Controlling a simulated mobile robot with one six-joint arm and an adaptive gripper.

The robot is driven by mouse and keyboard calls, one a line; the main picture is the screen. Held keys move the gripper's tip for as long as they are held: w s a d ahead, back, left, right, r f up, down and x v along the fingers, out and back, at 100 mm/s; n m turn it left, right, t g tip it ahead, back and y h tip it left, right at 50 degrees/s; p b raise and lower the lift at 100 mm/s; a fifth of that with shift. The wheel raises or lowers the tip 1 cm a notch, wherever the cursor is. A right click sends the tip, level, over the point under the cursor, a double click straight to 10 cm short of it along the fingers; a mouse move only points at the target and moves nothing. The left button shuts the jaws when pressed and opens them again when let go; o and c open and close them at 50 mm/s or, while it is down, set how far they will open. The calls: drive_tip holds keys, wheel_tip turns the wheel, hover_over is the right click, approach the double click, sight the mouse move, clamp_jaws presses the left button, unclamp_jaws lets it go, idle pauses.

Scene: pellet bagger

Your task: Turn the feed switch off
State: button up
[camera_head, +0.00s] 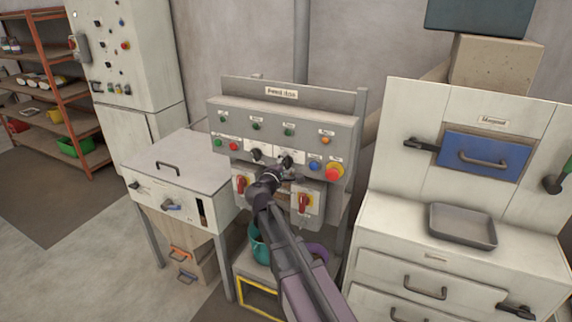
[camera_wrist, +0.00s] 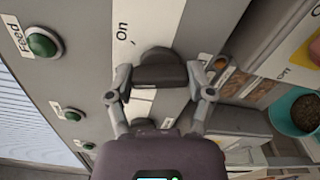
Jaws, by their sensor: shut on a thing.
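The feed switch (camera_wrist: 160,72) is a black knob on a white plate in the wrist view, with "On" printed beside it. A green lamp labelled "Feed" (camera_wrist: 42,43) is on the same panel. My gripper (camera_wrist: 160,92) has one finger on each side of the knob and is shut on it. In the head view my gripper (camera_head: 270,176) is at the grey control panel (camera_head: 345,130), just below two white switch plates, and partly hides this area. The knob's exact angle is hard to read.
A second dark knob (camera_wrist: 145,124) is close below my fingers in the wrist view. Red rotary switches (camera_head: 241,185) (camera_head: 304,203), a blue button (camera_head: 314,165) and a red emergency stop (camera_head: 334,172) are close by. A teal bucket (camera_head: 257,248) stands below the panel.

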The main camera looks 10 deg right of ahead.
drive_tip(key=shift+n, duration=1.3)
drive_tip(key=o, duration=1.1)
drive_tip(key=shift+s+a, duration=0.1)
drive_tip(key=v, duration=1.1)
drive_tip(key=shift+s+a, duration=0.25)
drive_tip(key=shift+s, duration=0.05)
drive_tip(key=shift+d, duration=0.1)
